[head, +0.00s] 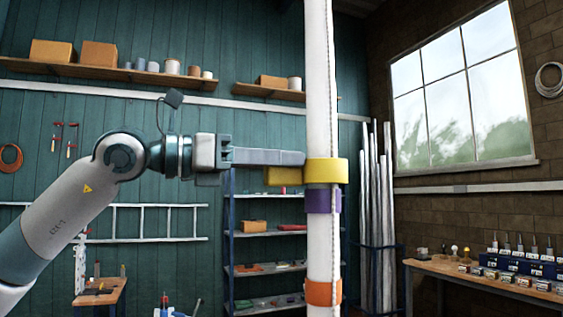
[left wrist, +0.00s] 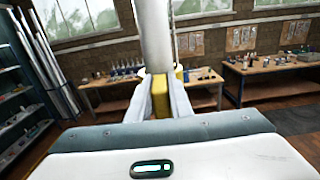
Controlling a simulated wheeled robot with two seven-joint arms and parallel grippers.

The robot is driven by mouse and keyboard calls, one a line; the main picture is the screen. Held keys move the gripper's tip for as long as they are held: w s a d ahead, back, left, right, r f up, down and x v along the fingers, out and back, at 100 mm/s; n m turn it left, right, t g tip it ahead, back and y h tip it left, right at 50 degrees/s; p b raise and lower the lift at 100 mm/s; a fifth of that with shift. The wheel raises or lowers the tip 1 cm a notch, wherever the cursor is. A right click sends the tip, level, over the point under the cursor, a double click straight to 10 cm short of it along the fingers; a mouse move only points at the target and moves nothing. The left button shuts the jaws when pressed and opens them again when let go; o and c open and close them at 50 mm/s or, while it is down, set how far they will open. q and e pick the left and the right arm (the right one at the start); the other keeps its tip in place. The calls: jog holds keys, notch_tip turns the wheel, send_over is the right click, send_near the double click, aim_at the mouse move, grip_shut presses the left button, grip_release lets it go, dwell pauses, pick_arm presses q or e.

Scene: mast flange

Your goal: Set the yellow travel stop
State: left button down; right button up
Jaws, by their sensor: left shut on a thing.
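A white upright mast (head: 320,100) stands in the middle of the head view. A yellow travel stop (head: 326,171) sits around it, directly above a purple collar (head: 322,200). An orange collar (head: 323,292) is lower on the mast. My left gripper (head: 290,160) reaches in from the left, level with the yellow stop, and is shut on its tab. In the left wrist view the two fingers flank the yellow stop (left wrist: 160,92) in front of the mast (left wrist: 156,40). The far side of the stop is hidden. My right gripper is in neither view.
A blue shelf unit (head: 270,233) stands behind the mast, with metal tubes (head: 377,220) leaning to its right. A workbench (head: 490,284) with small items is at the right. A ladder (head: 150,221) hangs on the left wall. Space around the mast looks clear.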

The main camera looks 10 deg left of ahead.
pick_arm(q)
jog(key=shift+f, duration=0.3)
jog(key=c, duration=1.6)
grip_release()
jog(key=shift+w, duration=0.1)
jog(key=shift+r, duration=0.1)
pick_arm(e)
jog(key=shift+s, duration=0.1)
pick_arm(q)
jog(key=shift+a, duration=0.1)
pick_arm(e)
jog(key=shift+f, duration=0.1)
